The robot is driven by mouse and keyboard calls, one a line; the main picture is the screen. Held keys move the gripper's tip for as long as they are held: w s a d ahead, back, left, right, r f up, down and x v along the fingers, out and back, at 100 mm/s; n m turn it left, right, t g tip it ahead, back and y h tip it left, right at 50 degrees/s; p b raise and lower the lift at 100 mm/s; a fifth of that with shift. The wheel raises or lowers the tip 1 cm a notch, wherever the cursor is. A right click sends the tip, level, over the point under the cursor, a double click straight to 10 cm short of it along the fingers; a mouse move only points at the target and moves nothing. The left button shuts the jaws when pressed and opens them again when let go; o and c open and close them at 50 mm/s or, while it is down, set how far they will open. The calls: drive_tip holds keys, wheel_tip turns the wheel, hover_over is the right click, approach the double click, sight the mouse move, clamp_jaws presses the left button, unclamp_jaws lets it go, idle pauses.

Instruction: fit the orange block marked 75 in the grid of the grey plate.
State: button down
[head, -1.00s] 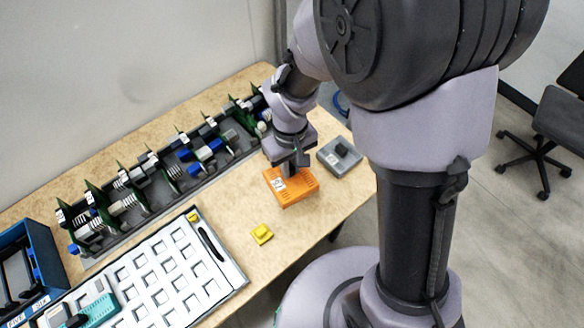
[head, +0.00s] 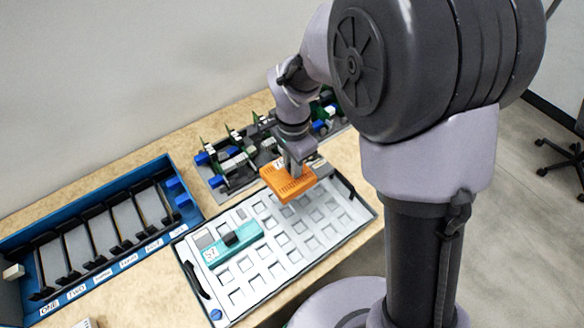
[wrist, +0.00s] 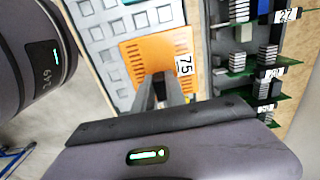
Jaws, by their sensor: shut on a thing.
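The orange block (head: 290,184) is held in my gripper (head: 293,166), above the far right part of the grey plate (head: 262,284). In the wrist view the block (wrist: 138,52) shows its white label reading 75, and my gripper (wrist: 160,78) is shut on its top. The plate's grid of square recesses (wrist: 107,22) lies beyond the block in that view. The block appears raised above the plate; its underside is hidden. A teal block (head: 236,248) marked 51 sits on the left part of the plate.
A blue rack (head: 187,210) with labelled slots stands left of the plate. Behind the plate is a rail of green circuit boards (head: 240,150), close to my gripper. A black handle (head: 194,280) is at the plate's left end. The right part of the grid looks free.

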drive_tip(key=shift+w+d+f+b, duration=0.15)
drive_tip(key=shift+d+f+b, duration=0.15)
drive_tip(key=shift+f, duration=0.15)
drive_tip(key=shift+a+f+b, duration=0.1)
drive_tip(key=shift+f+b, duration=3.4)
drive_tip(key=shift+f, duration=0.95)
drive_tip(key=shift+f, duration=0.25)
drive_tip(key=c, duration=1.3)
unclamp_jaws()
drive_tip(key=c, duration=0.3)
drive_tip(key=shift+r+p, duration=1.3)
drive_tip(key=shift+r, duration=0.75)
drive_tip(key=shift+c, duration=0.2)
